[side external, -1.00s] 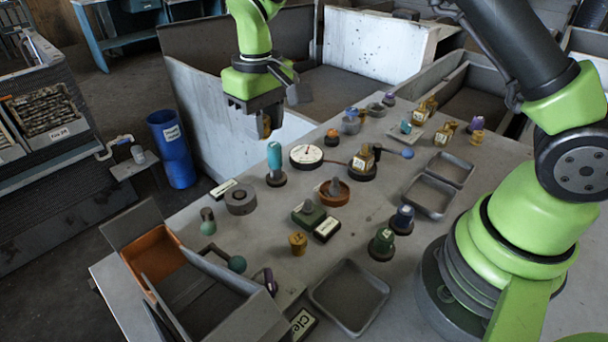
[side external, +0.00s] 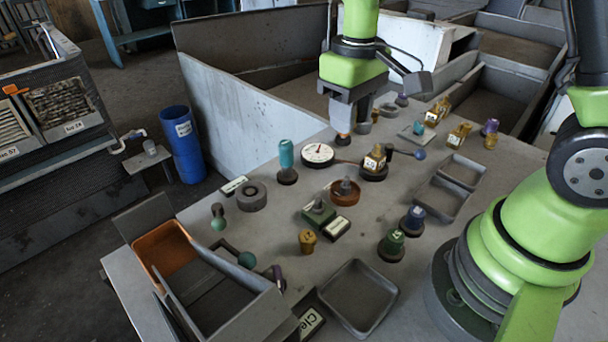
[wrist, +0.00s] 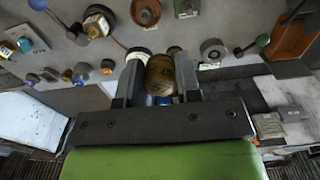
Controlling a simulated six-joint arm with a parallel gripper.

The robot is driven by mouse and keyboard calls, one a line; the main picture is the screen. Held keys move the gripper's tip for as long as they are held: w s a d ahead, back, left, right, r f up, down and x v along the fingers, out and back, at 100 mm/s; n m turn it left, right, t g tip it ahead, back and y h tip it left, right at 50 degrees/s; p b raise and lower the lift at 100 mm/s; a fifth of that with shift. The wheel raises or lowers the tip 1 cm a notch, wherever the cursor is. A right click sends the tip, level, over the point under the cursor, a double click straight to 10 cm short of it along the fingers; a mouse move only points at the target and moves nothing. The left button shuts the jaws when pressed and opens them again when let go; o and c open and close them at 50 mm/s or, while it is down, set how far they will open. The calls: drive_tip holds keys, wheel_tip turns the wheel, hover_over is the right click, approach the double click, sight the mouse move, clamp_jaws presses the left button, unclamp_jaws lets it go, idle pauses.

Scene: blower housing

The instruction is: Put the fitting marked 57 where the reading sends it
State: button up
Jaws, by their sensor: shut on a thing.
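Another brass fitting (side external: 375,160) with a white label stands on a dark base right of the gauge.
A teal cylinder (side external: 286,155) stands left of the gauge. Fittings and knobs crowd the middle. Empty grey trays (side external: 357,297) lie front and right. An orange bin (side external: 165,250) and grey compartments stand front left. A grey wall (side external: 250,115) borders the far-left edge.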

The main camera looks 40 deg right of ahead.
drive_tip(key=w+a+f, duration=0.2)
drive_tip(key=w+a, duration=0.2)
drive_tip(key=w, duration=0.3)
hover_over(252, 192)
wheel_tip(252, 192, down, 3)
drive_tip(key=shift+a+r, duration=0.1)
drive_tip(key=shift+r, duration=0.05)
wheel_tip(252, 192, down, 10)
drive_tip(key=shift+r, duration=0.2)
drive_tip(key=shift+f, duration=0.2)
drive_tip(key=o, duration=1)
drive_tip(key=shift+r, duration=0.15)
